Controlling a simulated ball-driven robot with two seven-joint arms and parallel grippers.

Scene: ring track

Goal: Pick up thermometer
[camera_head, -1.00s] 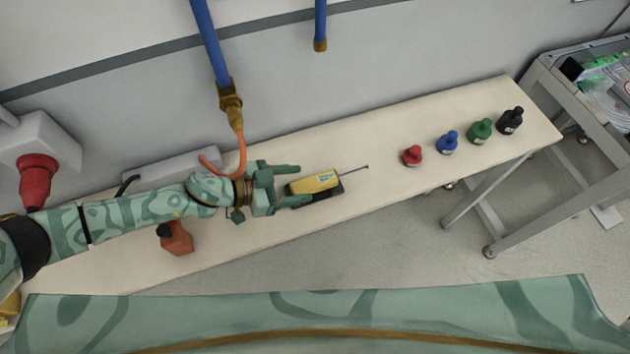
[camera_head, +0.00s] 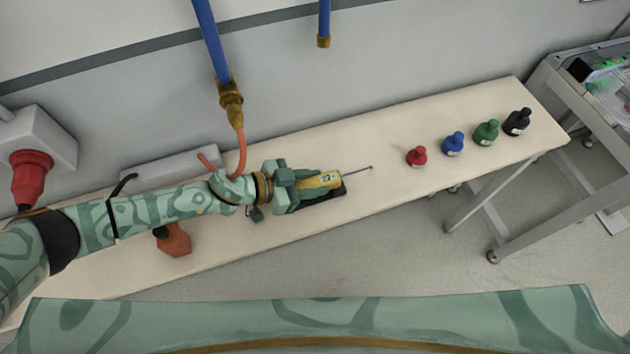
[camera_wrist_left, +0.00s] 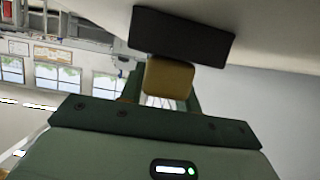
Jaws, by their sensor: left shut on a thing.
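The thermometer (camera_head: 325,180) is a yellow body with a small display and a thin metal probe pointing right. It sits on a dark holder (camera_head: 341,192) on the bench. My left gripper (camera_head: 312,184) reaches in from the left and is shut on the thermometer's near end, its fingers on either side of the body. In the left wrist view the yellow thermometer (camera_wrist_left: 168,78) shows between the fingers, with the dark holder (camera_wrist_left: 182,36) right against it. I cannot tell whether the thermometer is clear of the holder. My right gripper is not in view.
Red (camera_head: 417,157), blue (camera_head: 453,144), green (camera_head: 486,132) and black (camera_head: 517,121) bottles stand in a row at the bench's right. An orange tool (camera_head: 174,241) lies below my left arm. A blue pipe with an orange hose (camera_head: 241,150) hangs above the wrist.

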